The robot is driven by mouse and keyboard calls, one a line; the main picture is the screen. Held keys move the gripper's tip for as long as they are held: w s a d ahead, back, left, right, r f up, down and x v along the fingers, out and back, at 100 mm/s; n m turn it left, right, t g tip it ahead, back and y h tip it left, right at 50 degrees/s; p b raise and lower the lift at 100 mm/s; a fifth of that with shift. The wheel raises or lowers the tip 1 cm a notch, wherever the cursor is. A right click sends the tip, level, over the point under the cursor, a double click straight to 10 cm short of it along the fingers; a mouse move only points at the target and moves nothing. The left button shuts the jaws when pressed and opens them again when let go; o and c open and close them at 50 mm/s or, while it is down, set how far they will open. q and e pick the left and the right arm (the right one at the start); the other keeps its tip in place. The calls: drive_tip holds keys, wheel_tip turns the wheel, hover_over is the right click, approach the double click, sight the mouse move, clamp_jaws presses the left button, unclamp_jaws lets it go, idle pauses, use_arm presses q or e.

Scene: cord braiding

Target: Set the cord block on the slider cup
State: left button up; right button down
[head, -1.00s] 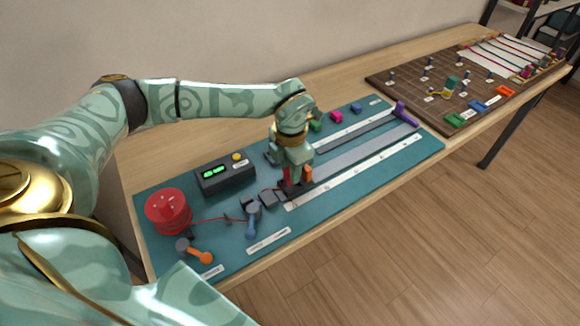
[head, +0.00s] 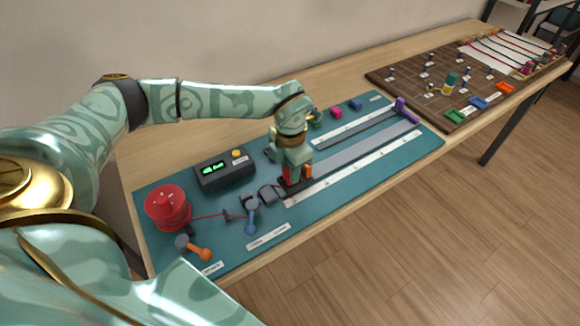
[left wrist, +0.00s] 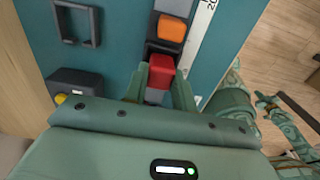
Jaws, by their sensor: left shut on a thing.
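The red cord block (left wrist: 160,68) is between the fingers of my left gripper (left wrist: 161,84), which is shut on it. In the head view my left gripper (head: 290,172) points down at the near end of the grey slide track (head: 355,154), with a bit of red (head: 287,174) showing at its fingers. A dark part (left wrist: 158,47) that may be the slider cup lies just under and beside the block. Whether the block touches it is hidden. An orange block (left wrist: 172,27) stands just beyond on the track.
A red spool (head: 168,207) has a thin red cord (head: 205,217) running toward the track. A dark box with a green display (head: 226,173) stands behind. Blue (head: 251,215) and orange (head: 200,249) levers lie in front. A brown pegboard (head: 420,75) is farther right.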

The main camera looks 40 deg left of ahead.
use_arm(q)
drive_tip(key=shift+f, duration=0.15)
drive_tip(key=shift+f, duration=0.25)
drive_tip(key=o, duration=1)
wheel_tip(320, 180, up, 8)
drive_tip(key=p, duration=0.7)
